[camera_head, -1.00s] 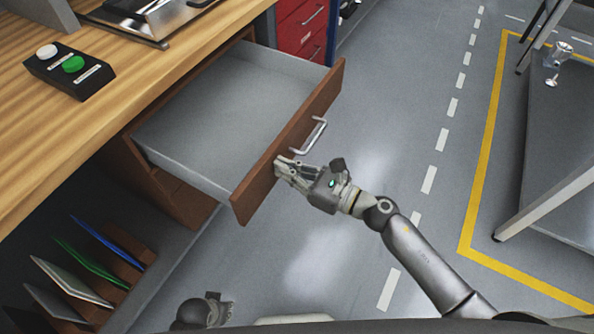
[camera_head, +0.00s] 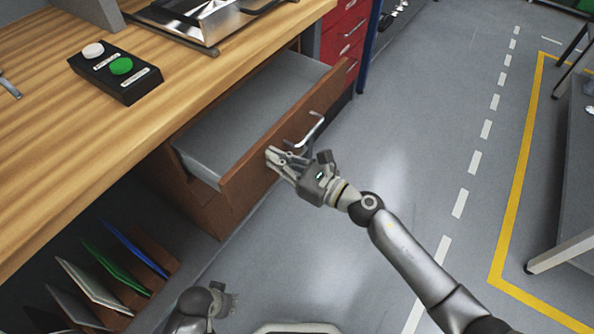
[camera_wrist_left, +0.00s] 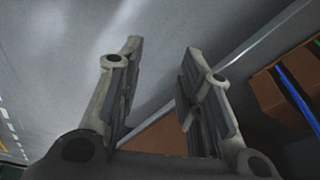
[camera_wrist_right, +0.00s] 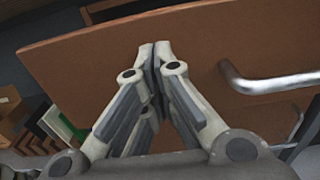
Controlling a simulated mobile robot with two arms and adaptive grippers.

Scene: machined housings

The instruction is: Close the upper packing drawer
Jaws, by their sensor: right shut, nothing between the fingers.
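The upper packing drawer (camera_head: 262,140) has a brown wooden front and a grey inside that looks empty. In the head view it stands partly pulled out from under the wooden bench. Its metal handle (camera_head: 309,131) also shows in the right wrist view (camera_wrist_right: 262,82). My right gripper (camera_head: 272,155) is shut and empty, with its fingertips at the outer face of the drawer front, beside the handle; contact looks likely. In the right wrist view its closed fingertips (camera_wrist_right: 154,46) overlap the brown front (camera_wrist_right: 95,60). My left gripper (camera_wrist_left: 160,62) is open and empty, low near the floor.
The wooden bench top (camera_head: 60,150) carries a black button box (camera_head: 115,72) and a metal tray (camera_head: 190,22). A red drawer cabinet (camera_head: 343,35) stands beyond the drawer. Upright folders (camera_head: 105,268) stand in a rack at lower left. Floor right of the drawer is clear.

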